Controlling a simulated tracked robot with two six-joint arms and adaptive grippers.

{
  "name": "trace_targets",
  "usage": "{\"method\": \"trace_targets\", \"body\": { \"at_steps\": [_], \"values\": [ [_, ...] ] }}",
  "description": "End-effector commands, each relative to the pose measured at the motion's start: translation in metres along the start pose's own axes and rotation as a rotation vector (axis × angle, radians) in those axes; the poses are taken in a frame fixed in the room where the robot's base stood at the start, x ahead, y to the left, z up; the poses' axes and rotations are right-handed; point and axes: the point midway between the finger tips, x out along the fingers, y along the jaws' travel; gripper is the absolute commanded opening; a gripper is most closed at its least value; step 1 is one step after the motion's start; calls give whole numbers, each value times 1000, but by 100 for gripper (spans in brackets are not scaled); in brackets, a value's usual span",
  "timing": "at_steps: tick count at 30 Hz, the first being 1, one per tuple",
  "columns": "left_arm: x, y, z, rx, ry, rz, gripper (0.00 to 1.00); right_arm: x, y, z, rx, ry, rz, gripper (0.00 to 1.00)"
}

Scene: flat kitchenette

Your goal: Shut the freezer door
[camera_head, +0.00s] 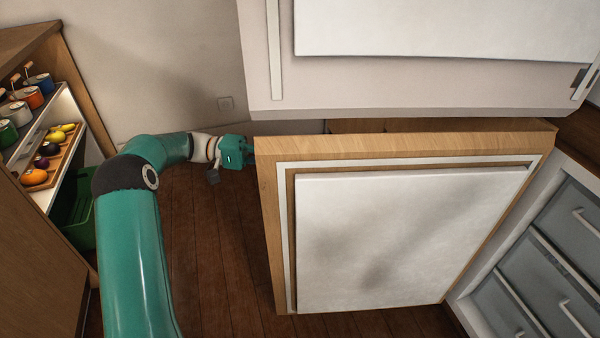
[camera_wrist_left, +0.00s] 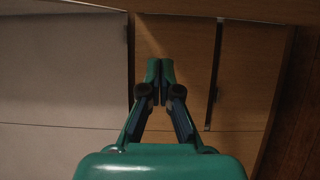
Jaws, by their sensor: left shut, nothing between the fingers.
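The freezer door (camera_head: 400,235) stands open in the head view, its white inner panel framed by a pale seal and a wooden edge. The freezer's drawers (camera_head: 570,250) show uncovered at the right. My left gripper (camera_head: 250,152) is at the upper left corner of the door, beside its free edge; its fingertips are partly hidden there and I cannot tell if they touch. In the left wrist view the left gripper (camera_wrist_left: 160,72) is shut and empty, in front of wooden panels (camera_wrist_left: 245,90). My right gripper is not in view.
Another white-lined door (camera_head: 400,85) hangs open above the freezer door. Dark floor (camera_head: 215,250) lies clear between the shelf unit and door.

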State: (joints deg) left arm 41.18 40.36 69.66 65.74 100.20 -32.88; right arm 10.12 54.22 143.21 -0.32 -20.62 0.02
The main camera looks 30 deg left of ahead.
Motion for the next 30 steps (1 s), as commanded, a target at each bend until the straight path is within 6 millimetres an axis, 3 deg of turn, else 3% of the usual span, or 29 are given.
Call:
{"method": "trace_targets", "body": {
  "at_steps": [8,18,30],
  "values": [
    [59,-1,2,0,1,0,0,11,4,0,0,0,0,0],
    [62,-1,36,-2,7,-1,0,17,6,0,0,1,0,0],
    [62,0,40,0,7,-1,0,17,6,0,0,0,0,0]
  ]
}}
